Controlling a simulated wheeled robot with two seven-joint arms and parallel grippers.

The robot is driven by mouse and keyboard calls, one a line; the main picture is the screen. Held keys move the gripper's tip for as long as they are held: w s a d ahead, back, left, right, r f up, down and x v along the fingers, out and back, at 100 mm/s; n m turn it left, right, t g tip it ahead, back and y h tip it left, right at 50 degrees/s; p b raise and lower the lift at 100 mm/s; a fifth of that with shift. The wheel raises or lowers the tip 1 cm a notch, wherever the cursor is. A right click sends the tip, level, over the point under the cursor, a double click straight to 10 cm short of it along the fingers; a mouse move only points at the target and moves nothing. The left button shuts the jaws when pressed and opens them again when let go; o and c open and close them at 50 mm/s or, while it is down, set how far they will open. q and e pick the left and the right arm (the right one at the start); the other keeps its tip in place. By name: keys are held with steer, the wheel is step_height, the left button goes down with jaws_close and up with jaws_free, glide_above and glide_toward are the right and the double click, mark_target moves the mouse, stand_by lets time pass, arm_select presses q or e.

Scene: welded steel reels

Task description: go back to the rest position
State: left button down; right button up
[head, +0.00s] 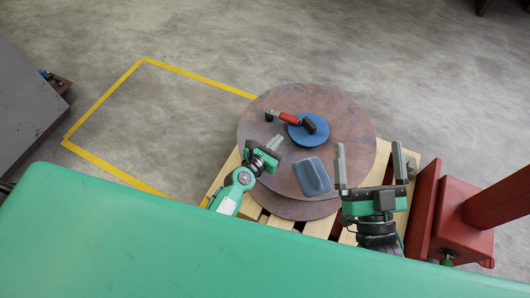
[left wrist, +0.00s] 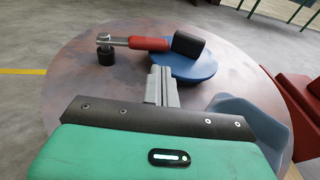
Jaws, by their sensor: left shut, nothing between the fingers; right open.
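My left gripper (head: 274,143) is shut and empty above the left part of a steel reel (head: 350,120). In the left wrist view its closed fingers (left wrist: 161,85) point toward a blue disc (left wrist: 190,68). My right gripper (head: 370,158) is open and empty, with its fingers apart over the reel's right edge. The blue disc (head: 297,136) lies on the reel. A blue-grey tray-like piece (head: 312,177) lies between the grippers.
The reel lies on a wooden pallet (head: 275,221). A red steel post and base (head: 465,220) stand close on the right. A yellow floor line (head: 100,98) and a grey cabinet (head: 25,105) are at the left. The floor beyond the reel is clear.

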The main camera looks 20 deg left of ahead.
arm_select(q)
steer(key=v, duration=0.6)
steer(key=shift+s+d+p, duration=0.15)
steer(key=shift+d+p, duration=0.15)
steer(key=shift+d, duration=0.1)
arm_select(e)
steer(key=f+g, duration=0.1)
steer(key=f, duration=0.1)
steer(key=a+f+g, duration=0.1)
steer(key=f, duration=0.1)
steer(key=shift+s+a+g, duration=0.15)
steer(key=shift+s+g, duration=0.05)
steer(key=shift+g, duration=0.1)
